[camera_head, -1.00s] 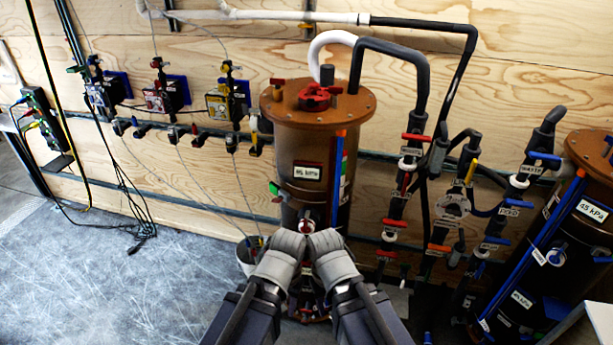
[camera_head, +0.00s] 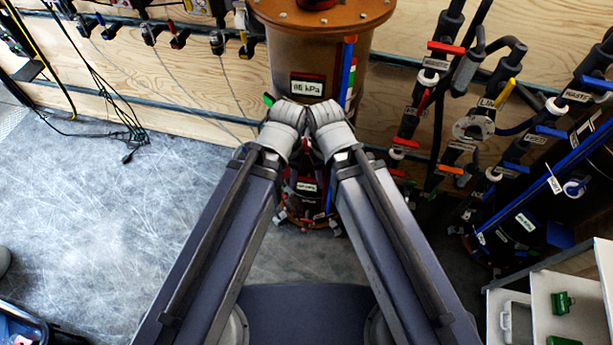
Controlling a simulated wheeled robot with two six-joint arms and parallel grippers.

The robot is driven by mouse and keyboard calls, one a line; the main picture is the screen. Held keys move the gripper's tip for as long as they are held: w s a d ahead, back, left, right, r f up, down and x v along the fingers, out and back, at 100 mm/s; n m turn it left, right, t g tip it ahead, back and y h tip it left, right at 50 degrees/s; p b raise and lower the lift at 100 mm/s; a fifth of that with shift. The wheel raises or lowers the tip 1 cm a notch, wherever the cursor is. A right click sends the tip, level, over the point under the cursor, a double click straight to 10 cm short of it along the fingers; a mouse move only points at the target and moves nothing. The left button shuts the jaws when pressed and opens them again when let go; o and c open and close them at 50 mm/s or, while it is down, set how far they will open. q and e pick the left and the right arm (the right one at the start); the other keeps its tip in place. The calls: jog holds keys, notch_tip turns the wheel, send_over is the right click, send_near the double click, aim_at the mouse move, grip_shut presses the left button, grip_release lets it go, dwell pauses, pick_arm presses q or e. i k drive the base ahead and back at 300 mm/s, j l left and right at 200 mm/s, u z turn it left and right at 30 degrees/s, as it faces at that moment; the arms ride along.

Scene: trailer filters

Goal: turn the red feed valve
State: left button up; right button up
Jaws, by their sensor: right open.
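Several red-handled valves show in the head view. One red handle (camera_head: 446,47) sits high on the pipe column right of the brown tank, and another red handle (camera_head: 405,143) sits lower on it. Their labels are too small to read, so I cannot tell which is the feed valve. My two arms reach up from the bottom and their grey ends meet in front of the tank. My right gripper (camera_head: 329,125) is open, largely hidden at its arm's end, left of these valves and apart from them. My left gripper cannot be made out.
The brown tank (camera_head: 305,55) with a pressure label stands behind my arms. A second dark tank (camera_head: 525,225) stands at the right. A pale shelf unit (camera_head: 515,310) with green items fills the lower right corner. The floor (camera_head: 130,210) at left is mostly clear, with loose black cables.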

aim_at(423, 98)
jog(key=k+z, duration=0.15)
jog(key=z, duration=1.85)
jog(key=k, duration=1)
